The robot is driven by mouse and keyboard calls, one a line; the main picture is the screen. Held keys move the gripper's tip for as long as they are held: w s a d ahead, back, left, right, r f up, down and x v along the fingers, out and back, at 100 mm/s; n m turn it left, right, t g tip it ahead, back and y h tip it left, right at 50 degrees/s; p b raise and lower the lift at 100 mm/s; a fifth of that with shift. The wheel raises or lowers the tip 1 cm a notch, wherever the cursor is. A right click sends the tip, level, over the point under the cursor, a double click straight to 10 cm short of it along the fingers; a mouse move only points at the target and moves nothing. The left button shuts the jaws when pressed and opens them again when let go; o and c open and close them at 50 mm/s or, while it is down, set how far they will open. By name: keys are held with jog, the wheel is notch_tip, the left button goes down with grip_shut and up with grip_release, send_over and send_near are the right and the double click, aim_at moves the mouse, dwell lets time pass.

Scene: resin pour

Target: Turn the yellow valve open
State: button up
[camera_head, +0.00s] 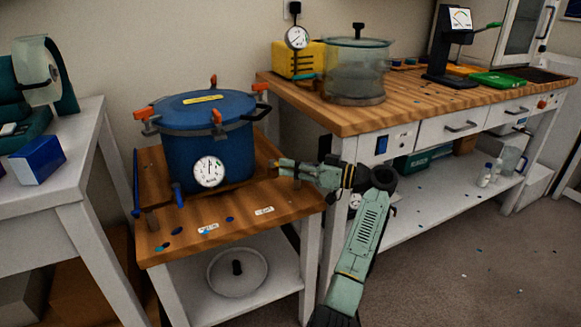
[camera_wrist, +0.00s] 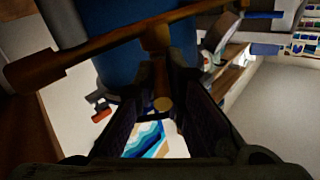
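The yellow valve shows in the wrist view as a dull yellow-brown bar handle (camera_wrist: 105,45), slanting up to the right, with a short round-ended stem (camera_wrist: 158,65) at its middle. It sits in front of the blue pressure pot (camera_head: 207,150). In the head view, my gripper (camera_head: 278,168) is at the right side of the pot and hides most of the valve. In the wrist view, the fingertips (camera_wrist: 161,75) are on either side of the stem, just below the bar. Whether they press on it cannot be told.
The pot stands on a small wooden-topped table (camera_head: 185,235) and has a dial gauge (camera_head: 209,172) and orange-handled lid clamps. A workbench (camera_head: 395,105) with a clear pot (camera_head: 357,70) is close behind my arm. Open floor is at the right.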

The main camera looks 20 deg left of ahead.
jog(key=o, duration=0.4)
jog(key=shift+f, duration=0.1)
jog(key=shift+d, duration=0.1)
jog(key=d, duration=1.2)
jog(key=shift+a, duration=0.1)
jog(key=shift+c, duration=0.2)
